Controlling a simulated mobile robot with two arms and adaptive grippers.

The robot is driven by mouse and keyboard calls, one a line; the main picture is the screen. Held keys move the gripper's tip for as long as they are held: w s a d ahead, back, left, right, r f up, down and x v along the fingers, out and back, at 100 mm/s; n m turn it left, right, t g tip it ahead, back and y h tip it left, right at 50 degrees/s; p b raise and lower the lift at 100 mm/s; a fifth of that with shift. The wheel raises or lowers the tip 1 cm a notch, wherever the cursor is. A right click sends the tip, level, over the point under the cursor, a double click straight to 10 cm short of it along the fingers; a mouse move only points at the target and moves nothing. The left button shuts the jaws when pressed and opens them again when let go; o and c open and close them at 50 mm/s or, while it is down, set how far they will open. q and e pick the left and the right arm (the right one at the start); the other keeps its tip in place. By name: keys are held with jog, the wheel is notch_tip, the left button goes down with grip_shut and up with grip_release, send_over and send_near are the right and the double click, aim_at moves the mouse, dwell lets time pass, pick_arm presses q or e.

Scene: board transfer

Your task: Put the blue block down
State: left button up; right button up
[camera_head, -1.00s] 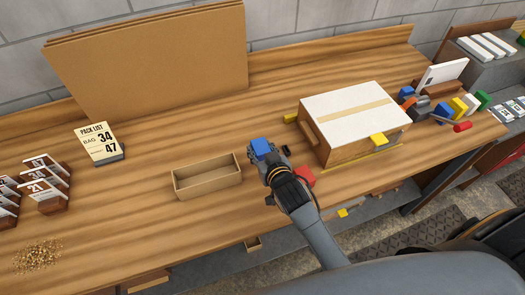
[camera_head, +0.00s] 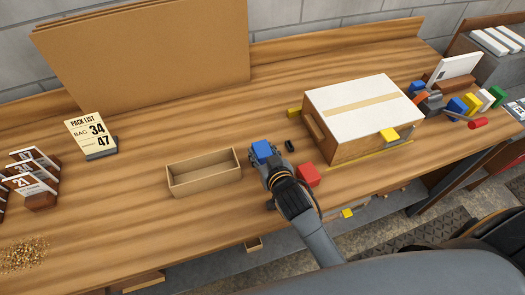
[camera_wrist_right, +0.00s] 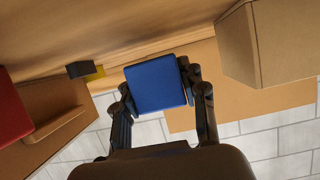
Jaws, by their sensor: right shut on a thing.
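The blue block (camera_head: 262,150) is between the fingers of my right gripper (camera_head: 260,157), over the table between the open tray (camera_head: 203,182) and the red block (camera_head: 308,175). In the right wrist view the right gripper (camera_wrist_right: 160,98) is shut on the blue block (camera_wrist_right: 155,84), with a finger on each side. The block's height above the table is hard to tell. In that view the red block (camera_wrist_right: 12,110) is at the left edge and the tray (camera_wrist_right: 268,45) at the right. My left gripper is not in view.
A large taped box (camera_head: 358,110) stands right of the gripper. A small black piece (camera_head: 290,146) lies between them. A pack list sign (camera_head: 90,135) and number cards (camera_head: 35,180) stand at left. A cardboard sheet (camera_head: 150,55) leans behind. The tray looks empty.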

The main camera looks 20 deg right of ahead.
jog(key=shift+f, duration=0.3)
jog(key=o, duration=1.1)
jog(key=shift+f, duration=0.1)
jog(key=shift+o, duration=1.1)
jog(key=shift+s, duration=0.1)
jog(key=shift+f, duration=0.1)
jog(key=shift+r+p, duration=0.3)
jog(key=shift+r, duration=0.3)
jog(key=b+v, duration=0.2)
jog(key=v, duration=1)
jog(key=shift+r, duration=0.3)
